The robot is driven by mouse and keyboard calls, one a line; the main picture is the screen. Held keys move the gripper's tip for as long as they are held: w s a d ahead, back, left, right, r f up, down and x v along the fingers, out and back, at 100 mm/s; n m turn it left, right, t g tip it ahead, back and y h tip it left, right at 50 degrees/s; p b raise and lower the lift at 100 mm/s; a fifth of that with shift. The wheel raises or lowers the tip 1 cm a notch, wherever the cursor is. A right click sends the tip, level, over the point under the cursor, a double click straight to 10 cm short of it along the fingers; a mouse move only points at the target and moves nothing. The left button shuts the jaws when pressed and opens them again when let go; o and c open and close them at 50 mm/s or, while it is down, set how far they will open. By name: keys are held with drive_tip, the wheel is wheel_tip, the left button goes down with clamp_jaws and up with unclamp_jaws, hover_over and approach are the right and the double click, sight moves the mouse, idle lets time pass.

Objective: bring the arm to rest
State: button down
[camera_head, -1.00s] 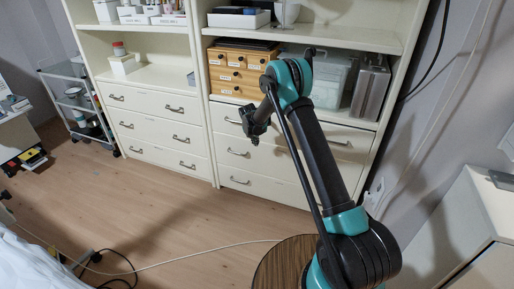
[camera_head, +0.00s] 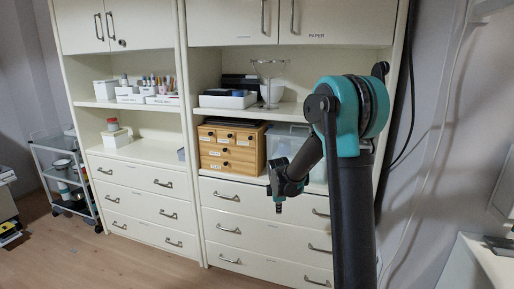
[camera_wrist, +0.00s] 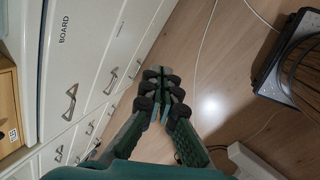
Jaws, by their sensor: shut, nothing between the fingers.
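My gripper (camera_head: 279,206) hangs below the bent wrist of my raised arm, in front of the cream drawers in the head view. Its tip points down. In the wrist view my gripper (camera_wrist: 164,88) has its two dark fingers together, with nothing between them. It hangs in free air, apart from the cabinet. My forearm stands almost upright at the right of the head view and hides part of the shelves.
A cream cabinet (camera_head: 230,190) with drawers and open shelves fills the back. A wooden drawer box (camera_head: 232,150) stands on its shelf. A metal trolley (camera_head: 62,165) stands at the left. The wooden floor (camera_head: 95,265) is clear in front.

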drive_tip(key=s+d+m, duration=0.3)
drive_tip(key=s+m, duration=0.3)
drive_tip(key=s, duration=0.4)
drive_tip(key=s+d+m, duration=0.3)
drive_tip(key=s+m, duration=0.3)
drive_tip(key=s, duration=0.5)
drive_tip(key=s+d+m, duration=0.4)
drive_tip(key=s+m, duration=0.2)
drive_tip(key=s, duration=0.5)
drive_tip(key=shift+s+f+y, duration=0.15)
drive_tip(key=shift+f+y, duration=0.05)
drive_tip(key=shift+y, duration=0.1)
